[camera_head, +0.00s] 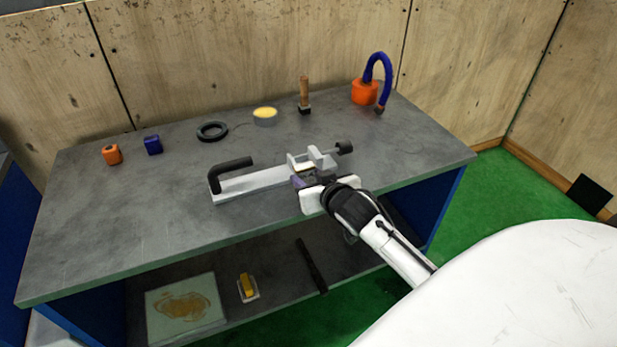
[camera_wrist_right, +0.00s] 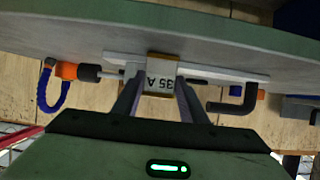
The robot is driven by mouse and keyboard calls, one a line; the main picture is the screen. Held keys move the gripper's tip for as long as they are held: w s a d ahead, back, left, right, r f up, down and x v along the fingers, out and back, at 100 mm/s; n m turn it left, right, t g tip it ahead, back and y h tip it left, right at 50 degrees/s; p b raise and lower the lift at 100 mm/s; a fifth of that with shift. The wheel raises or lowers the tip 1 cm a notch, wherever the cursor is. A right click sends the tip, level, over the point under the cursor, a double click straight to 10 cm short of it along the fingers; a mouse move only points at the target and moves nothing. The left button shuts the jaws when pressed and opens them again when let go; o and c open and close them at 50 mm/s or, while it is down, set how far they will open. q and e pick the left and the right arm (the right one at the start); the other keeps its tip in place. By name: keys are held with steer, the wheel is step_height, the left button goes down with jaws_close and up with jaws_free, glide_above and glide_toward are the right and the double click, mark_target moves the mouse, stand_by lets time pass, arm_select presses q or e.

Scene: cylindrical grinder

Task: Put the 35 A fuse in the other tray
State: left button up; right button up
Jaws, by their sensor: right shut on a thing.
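My right gripper (camera_head: 308,183) is over the front of the grey workbench, close to the pale clamp-like tool. In the right wrist view my right gripper (camera_wrist_right: 160,92) is shut on the 35 A fuse (camera_wrist_right: 161,78), a small block with a white face. Its "35 A" label reads upside down there. In the head view the fuse is mostly hidden by the gripper and the tool. I cannot tell whether the fuse touches the tool or the bench. No tray for fuses can be made out for sure. My left gripper is not in view.
The clamp-like tool (camera_head: 255,184) with a black handle lies on the bench (camera_head: 130,215). Behind it stand an orange block (camera_head: 112,154), blue block (camera_head: 153,145), black ring (camera_head: 201,134), yellow-topped tin (camera_head: 265,118), wooden-handled tool (camera_head: 304,90) and blue hose (camera_head: 388,72). The lower shelf holds a yellow block (camera_head: 248,285).

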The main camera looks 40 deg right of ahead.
steer(key=o, duration=0.7)
steer(key=shift+f, duration=0.1)
steer(key=shift+c, duration=0.2)
steer(key=o, duration=0.4)
steer(key=shift+o, duration=0.2)
